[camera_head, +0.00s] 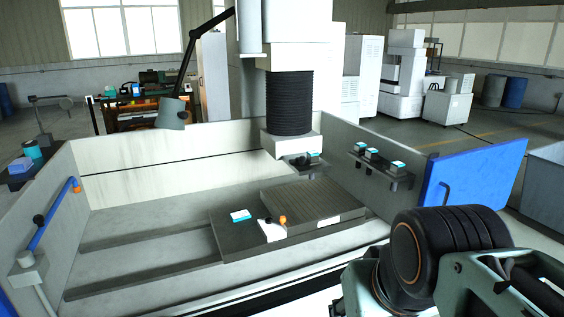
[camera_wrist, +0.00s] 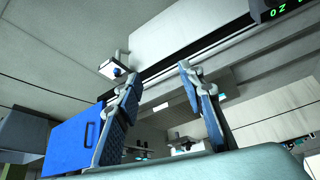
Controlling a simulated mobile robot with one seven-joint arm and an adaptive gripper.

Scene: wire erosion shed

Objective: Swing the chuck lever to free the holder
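A small pale block (camera_head: 272,232) on the machine table carries a black knob (camera_head: 267,220) and an orange knob (camera_head: 283,220). It looks like the chuck with its lever, but it is too small to tell the lever's position or whether a holder sits in it. My arm fills the lower right of the head view, and my gripper lies outside that view. In the wrist view my gripper (camera_wrist: 158,76) is open, its two blue-padded fingers wide apart with nothing between them. The pale block is not recognisable in the wrist view.
The dark table plate (camera_head: 310,205) lies inside a pale tank under the machine head (camera_head: 290,145). A rack (camera_head: 378,165) with several teal-labelled pieces is on the tank's right wall. A blue door panel (camera_head: 473,175) stands near my arm and also shows in the wrist view (camera_wrist: 72,138).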

